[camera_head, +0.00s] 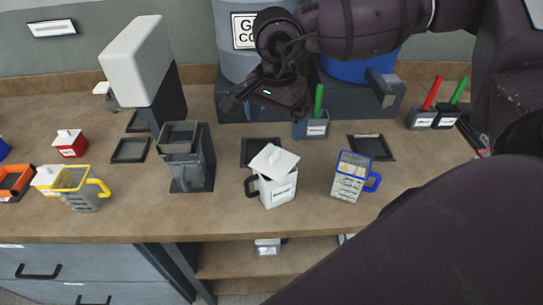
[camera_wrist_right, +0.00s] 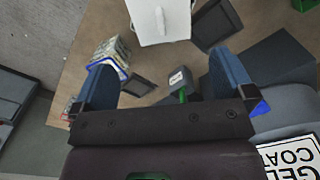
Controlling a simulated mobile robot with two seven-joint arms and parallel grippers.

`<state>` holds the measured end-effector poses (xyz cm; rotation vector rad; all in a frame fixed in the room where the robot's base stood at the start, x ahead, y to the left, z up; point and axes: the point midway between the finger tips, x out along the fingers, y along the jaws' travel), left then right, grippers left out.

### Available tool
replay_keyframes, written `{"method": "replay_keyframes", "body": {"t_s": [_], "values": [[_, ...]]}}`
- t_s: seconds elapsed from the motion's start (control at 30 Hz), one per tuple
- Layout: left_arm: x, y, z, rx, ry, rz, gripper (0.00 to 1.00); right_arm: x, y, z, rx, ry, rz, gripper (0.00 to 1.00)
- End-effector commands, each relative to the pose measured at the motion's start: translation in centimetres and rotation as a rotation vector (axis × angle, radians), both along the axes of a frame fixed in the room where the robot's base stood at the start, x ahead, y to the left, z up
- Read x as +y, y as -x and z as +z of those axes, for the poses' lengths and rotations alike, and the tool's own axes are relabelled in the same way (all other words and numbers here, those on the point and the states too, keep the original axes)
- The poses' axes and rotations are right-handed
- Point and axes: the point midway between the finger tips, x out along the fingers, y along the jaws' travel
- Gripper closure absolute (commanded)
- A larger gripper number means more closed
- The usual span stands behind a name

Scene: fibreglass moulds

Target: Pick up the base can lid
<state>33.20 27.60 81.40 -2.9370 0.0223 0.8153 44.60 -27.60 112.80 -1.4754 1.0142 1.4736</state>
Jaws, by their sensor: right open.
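A white square lid with a small knob (camera_head: 274,159) lies on top of a white can with a black handle (camera_head: 279,190); the can's label is too small to read. The lid sits turned and looks slightly tilted on the can. It also shows at the top of the right wrist view (camera_wrist_right: 158,18). My right gripper (camera_head: 268,108) is open and empty, above and behind the lid in the head view. Its two blue-grey fingers show in the right wrist view (camera_wrist_right: 165,78), apart from the lid. My left gripper is not in view.
A blue-handled cup (camera_head: 350,178) stands right of the can, and a grey dispenser (camera_head: 185,165) stands left. A yellow-handled cup (camera_head: 80,190) is further left. A grey holder with a green stick (camera_head: 312,127) stands behind. The bench front edge is close to the can.

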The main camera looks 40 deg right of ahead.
Motion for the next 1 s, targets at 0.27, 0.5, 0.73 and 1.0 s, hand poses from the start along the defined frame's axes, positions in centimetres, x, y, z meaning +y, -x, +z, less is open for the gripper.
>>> {"method": "replay_keyframes", "body": {"t_s": [0.27,0.5,0.73,1.0], "values": [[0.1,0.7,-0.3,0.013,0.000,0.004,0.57,0.0,0.0,-3.7,0.002,0.002,0.001,0.00],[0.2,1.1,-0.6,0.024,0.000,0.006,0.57,0.0,0.0,-5.4,0.001,-0.001,0.001,0.00],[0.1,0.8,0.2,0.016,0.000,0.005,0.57,0.1,-0.1,-7.9,0.001,-0.001,0.000,0.00],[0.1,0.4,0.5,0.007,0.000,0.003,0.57,0.0,-0.1,-10.5,0.001,-0.002,-0.001,0.00]]}}
